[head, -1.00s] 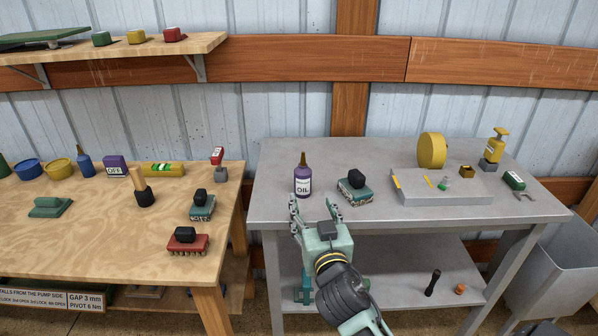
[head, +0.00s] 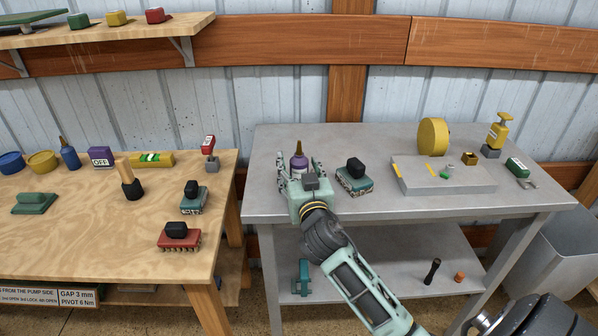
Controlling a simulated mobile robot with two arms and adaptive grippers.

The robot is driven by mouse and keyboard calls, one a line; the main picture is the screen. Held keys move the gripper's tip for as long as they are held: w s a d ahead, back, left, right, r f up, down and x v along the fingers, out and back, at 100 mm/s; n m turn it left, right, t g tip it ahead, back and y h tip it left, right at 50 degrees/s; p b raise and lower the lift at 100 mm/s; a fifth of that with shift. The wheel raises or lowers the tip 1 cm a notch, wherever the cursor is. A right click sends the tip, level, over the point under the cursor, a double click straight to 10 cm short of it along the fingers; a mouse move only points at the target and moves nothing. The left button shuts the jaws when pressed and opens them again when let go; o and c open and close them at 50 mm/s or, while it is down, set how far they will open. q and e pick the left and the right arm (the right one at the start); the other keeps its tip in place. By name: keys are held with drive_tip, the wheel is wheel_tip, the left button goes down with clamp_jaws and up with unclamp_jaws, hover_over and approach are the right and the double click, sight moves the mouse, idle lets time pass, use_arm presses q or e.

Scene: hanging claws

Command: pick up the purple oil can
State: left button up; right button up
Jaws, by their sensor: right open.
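I cannot tell whether either finger touches the can. My left gripper is not in view.
A teal brush with a black knob (head: 355,177) lies just right of my right gripper. A grey block plate (head: 440,183) and a yellow disc (head: 433,136) are further right. The wooden bench (head: 90,215) on the left holds several brushes, cans and boxes.

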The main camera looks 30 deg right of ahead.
drive_tip(key=shift+s+r, duration=0.1)
drive_tip(key=c, duration=1.4)
clamp_jaws()
drive_tip(key=shift+r, duration=0.1)
